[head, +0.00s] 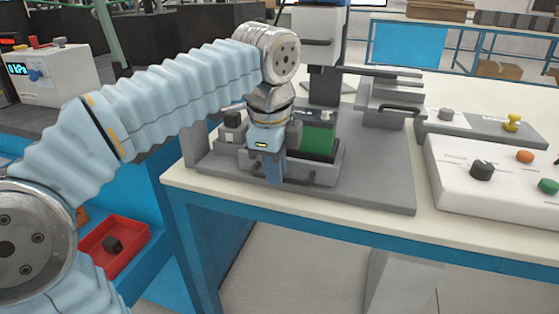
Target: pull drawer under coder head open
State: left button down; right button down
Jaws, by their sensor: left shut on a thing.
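My left gripper (272,172) points down at the front of a grey drawer (325,172) on the grey base plate (380,195). It is shut on the drawer's dark handle (298,182), which shows partly beside the fingers; the grip itself is mostly hidden. A green block (318,140) stands in or just behind the drawer, partly covered by the gripper. The coder head (325,85) appears to be the dark unit on the column behind it. How far the drawer is out is hard to tell. My right gripper is not in view.
A second grey unit with a black handle (400,108) stands to the right. A white control box (495,180) with knobs is at the right. A red bin (115,245) sits lower left. The table's front edge (350,228) is clear.

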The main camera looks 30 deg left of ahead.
pick_arm(q)
jog(key=shift+s+d, duration=0.1)
jog(key=shift+s, duration=0.2)
jog(key=c, duration=1.2)
grip_release()
jog(key=shift+o, duration=0.2)
notch_tip(320, 180, up, 14)
jog(key=s+p, duration=0.2)
jog(key=p, duration=0.1)
jog(key=shift+s+d+f+p, duration=0.2)
jog(key=shift+d+p, duration=0.1)
